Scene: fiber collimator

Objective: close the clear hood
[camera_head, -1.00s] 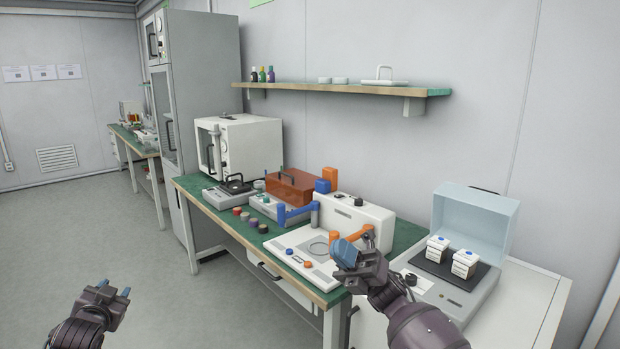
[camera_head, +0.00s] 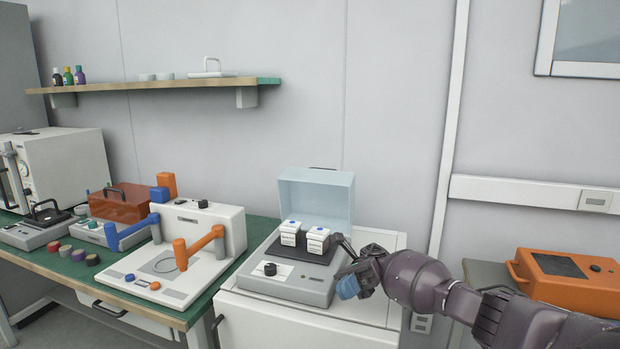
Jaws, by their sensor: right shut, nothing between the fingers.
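The clear hood (camera_head: 318,193) is a pale blue see-through cover. It stands raised at the back of a grey device (camera_head: 290,284) on a white cabinet. Two white blocks with blue tops, the left block (camera_head: 290,233) and the right block (camera_head: 317,240), sit on the device's dark plate under the open hood. My right gripper (camera_head: 345,262) is shut and empty at the device's right side, near the plate's right edge. I cannot tell whether it touches the device. My left gripper is out of view.
A white device (camera_head: 195,245) with orange and blue arms stands on the green bench to the left. An orange case (camera_head: 568,280) lies at the far right. The white cabinet top (camera_head: 375,240) has a little free room behind my right gripper.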

